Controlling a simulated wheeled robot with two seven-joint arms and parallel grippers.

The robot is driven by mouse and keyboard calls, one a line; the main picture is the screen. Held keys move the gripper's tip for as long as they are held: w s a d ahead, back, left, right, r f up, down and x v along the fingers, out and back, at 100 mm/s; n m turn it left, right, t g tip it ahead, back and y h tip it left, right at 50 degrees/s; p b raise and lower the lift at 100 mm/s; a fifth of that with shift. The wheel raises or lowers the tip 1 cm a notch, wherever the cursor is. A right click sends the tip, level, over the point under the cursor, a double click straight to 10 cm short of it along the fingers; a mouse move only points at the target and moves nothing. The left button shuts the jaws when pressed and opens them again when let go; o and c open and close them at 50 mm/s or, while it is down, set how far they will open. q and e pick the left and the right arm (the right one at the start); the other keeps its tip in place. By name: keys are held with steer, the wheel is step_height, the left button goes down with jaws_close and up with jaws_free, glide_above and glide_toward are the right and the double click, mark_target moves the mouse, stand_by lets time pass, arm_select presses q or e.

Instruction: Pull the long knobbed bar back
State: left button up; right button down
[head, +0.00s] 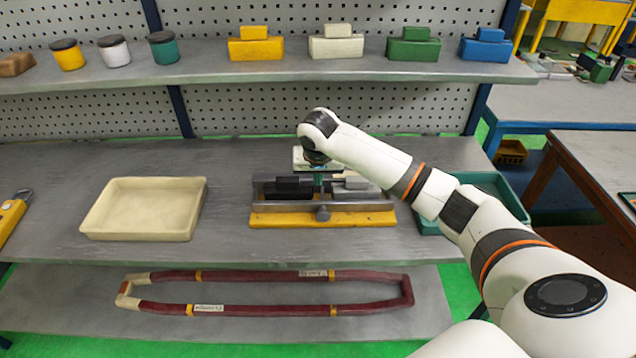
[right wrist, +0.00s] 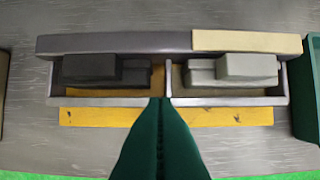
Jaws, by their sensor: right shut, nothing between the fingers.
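A fixture on a yellow base (head: 275,219) stands mid-bench in the head view; its base also shows in the wrist view (right wrist: 95,117). A long grey bar (head: 365,207) with a round knob (head: 322,213) at its middle runs along the front. In the right wrist view the bar (right wrist: 215,101) shows as a silver strip; the knob does not show there. A dark block (head: 288,187) sits left of the divider and a light grey block (right wrist: 245,68) right of it. My right gripper (head: 319,190), green-fingered and shut, points down over the middle, empty. My left gripper is out of view.
A cream tray (head: 88,222) stands left of the fixture and a green tray (head: 500,185) right, partly behind my arm. A shelf (head: 350,72) with coloured blocks and jars runs above. A dark red coil (head: 250,276) lies on the lower shelf.

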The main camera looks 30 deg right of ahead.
mark_target(323, 210)
steer(key=p+x, duration=0.1)
steer(key=x, duration=0.8)
steer(key=shift+r, duration=0.1)
